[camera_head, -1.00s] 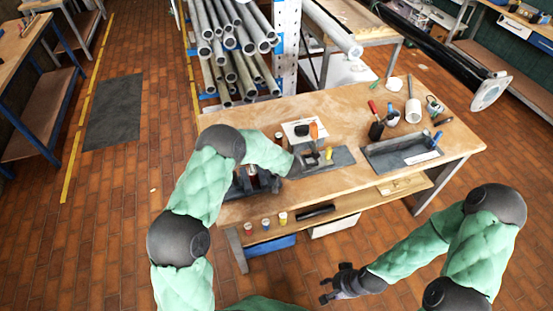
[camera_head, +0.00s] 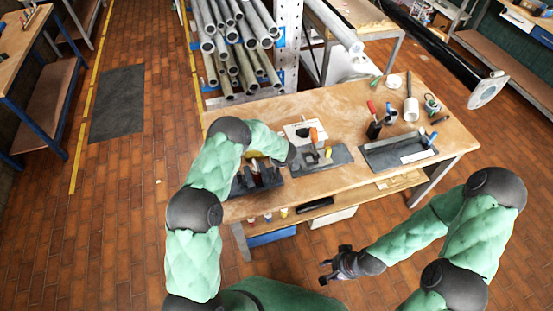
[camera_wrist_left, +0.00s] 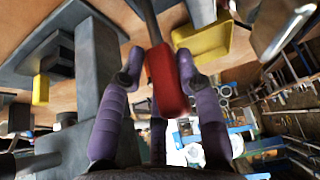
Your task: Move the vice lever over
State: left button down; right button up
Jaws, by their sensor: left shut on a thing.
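In the left wrist view my left gripper (camera_wrist_left: 160,75) has its purple fingers shut around the red grip (camera_wrist_left: 165,82) of a lever with a dark metal rod (camera_wrist_left: 148,18). A grey metal body, apparently the vice (camera_wrist_left: 92,75), stands just left of the fingers. My right gripper (camera_head: 328,267) is open and empty, in front of the bench over the floor.
A grey tray (camera_head: 372,154) and several tools, including a white cylinder (camera_head: 411,109), stand on the right. A rack of pipes (camera_head: 232,45) rises behind. The floor in front is clear.

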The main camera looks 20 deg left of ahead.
dwell(0.3)
pick_arm(q)
jog(key=c, duration=0.9)
grip_release()
jog(key=shift+o, duration=0.3)
jog(key=shift+w, duration=0.1)
jog(key=v, duration=1.2)
